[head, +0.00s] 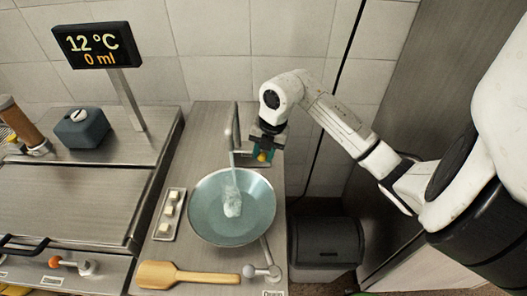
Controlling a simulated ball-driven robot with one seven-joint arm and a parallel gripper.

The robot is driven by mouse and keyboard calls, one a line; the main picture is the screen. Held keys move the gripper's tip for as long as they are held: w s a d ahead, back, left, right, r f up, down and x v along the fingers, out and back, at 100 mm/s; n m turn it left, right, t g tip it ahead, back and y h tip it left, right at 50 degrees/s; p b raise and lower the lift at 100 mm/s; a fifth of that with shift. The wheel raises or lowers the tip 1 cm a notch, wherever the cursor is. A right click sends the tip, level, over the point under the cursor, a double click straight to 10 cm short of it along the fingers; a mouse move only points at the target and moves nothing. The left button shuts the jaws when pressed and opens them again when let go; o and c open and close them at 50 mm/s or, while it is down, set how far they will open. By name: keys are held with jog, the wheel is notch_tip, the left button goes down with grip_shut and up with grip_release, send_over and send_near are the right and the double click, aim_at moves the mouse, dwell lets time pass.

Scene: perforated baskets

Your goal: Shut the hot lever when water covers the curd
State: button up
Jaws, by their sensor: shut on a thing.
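My gripper (264,152) is at the tap (235,133) behind the round basin (270,207). It is shut on what appears to be the hot lever; the fingers mostly hide it, and a small yellow part shows between them. A pale stream (230,178) falls from the spout into the basin. A whitish patch (232,205) lies where the stream lands; I cannot tell curd from splash there. The basin floor looks blue-green, and the water depth is unclear. The display (97,45) reads 12 °C and 0 ml.
A small tray (161,230) of white cubes stands left of the basin. A wooden paddle (185,275) lies in front. A grey-knobbed lever (262,271) is at front right, an orange-knobbed one (68,262) at front left. A dark bin (327,242) stands to the right.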

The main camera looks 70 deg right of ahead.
jog(key=shift+s+d+f+b, duration=0.1)
jog(key=shift+b, duration=0.25)
jog(key=n+b, duration=0.1)
jog(key=b, duration=0.1)
jog(key=shift+s+d+f+n+b, duration=0.2)
jog(key=shift+s+n+b, duration=0.1)
jog(key=shift+n, duration=0.1)
jog(key=n+b, duration=0.1)
jog(key=b, duration=0.1)
jog(key=s+n+b, duration=0.1)
jog(key=b, duration=0.1)
jog(key=shift+d+f+n+y, duration=0.1)
jog(key=shift+d+n+y, duration=0.2)
jog(key=shift+d, duration=0.1)
jog(key=shift+s+d+r+n+g+y+b, duration=0.3)
jog(key=shift+d+n+b, duration=0.65)
jog(key=shift+n+b, duration=1.4)
jog(key=shift+s+d+f+n+g+y+b, duration=0.1)
jog(key=shift+d+n+g+b, duration=0.65)
jog(key=shift+n+b, duration=1.5)
jog(key=shift+s+d+r+n+g+y+b, duration=0.1)
jog(key=shift+d+r+n+g+y+b, duration=0.1)
jog(key=shift+d+n+b, duration=1.6)
jog(key=shift+a+n+b, duration=0.5)
jog(key=shift+a+b, duration=0.05)
jog(key=shift+b, duration=0.2)
jog(key=o, duration=1)
